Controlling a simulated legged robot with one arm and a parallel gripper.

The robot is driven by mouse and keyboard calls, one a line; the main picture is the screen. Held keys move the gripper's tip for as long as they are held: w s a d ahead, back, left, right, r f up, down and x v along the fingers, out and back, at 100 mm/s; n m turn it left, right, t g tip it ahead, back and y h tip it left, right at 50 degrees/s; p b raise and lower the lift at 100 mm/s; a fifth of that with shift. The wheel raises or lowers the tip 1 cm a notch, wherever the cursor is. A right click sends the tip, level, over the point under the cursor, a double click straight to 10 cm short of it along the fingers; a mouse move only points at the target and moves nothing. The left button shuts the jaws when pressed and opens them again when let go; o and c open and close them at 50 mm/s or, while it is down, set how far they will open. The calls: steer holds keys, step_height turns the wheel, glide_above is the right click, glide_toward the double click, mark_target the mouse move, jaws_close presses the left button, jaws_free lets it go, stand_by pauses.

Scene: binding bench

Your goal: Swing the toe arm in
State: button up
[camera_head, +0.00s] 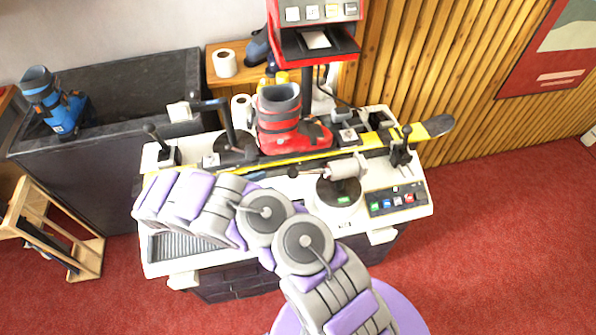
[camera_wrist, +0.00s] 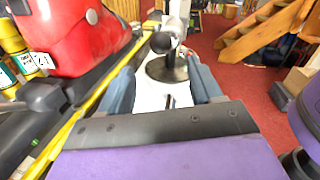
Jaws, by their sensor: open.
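The toe arm (camera_head: 345,169) is a pale cylinder with a dark handle knob (camera_head: 293,172) at its left end. It stands on a round pivot base (camera_head: 338,195), on the near side of the ski. In the wrist view the knob (camera_wrist: 160,42) and dark round base (camera_wrist: 168,68) lie straight ahead. My gripper (camera_head: 258,175) points right toward the knob, partly hidden by my arm. Its blue-grey fingers (camera_wrist: 158,82) are apart, with nothing between them; the knob appears just beyond the fingertips. The red boot (camera_head: 290,125) stands on the ski, toe to the right; it also shows in the wrist view (camera_wrist: 75,35).
The yellow-edged ski (camera_head: 437,126) lies along the white bench (camera_head: 155,255). A second arm (camera_head: 228,125) stands left of the boot. Black levers stand at left (camera_head: 160,145) and right (camera_head: 402,145). A button panel (camera_head: 397,200) is at front right. A red press (camera_head: 315,45) overhangs the boot.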

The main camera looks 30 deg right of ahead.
mark_target(298, 172)
steer(key=d, duration=0.8)
steer(key=s+d+b, duration=0.1)
steer(key=d, duration=0.3)
steer(key=shift+d, duration=0.15)
steer(key=shift+a, duration=0.2)
steer(key=shift+c, duration=1.4)
jaws_close()
steer(key=shift+s, duration=0.1)
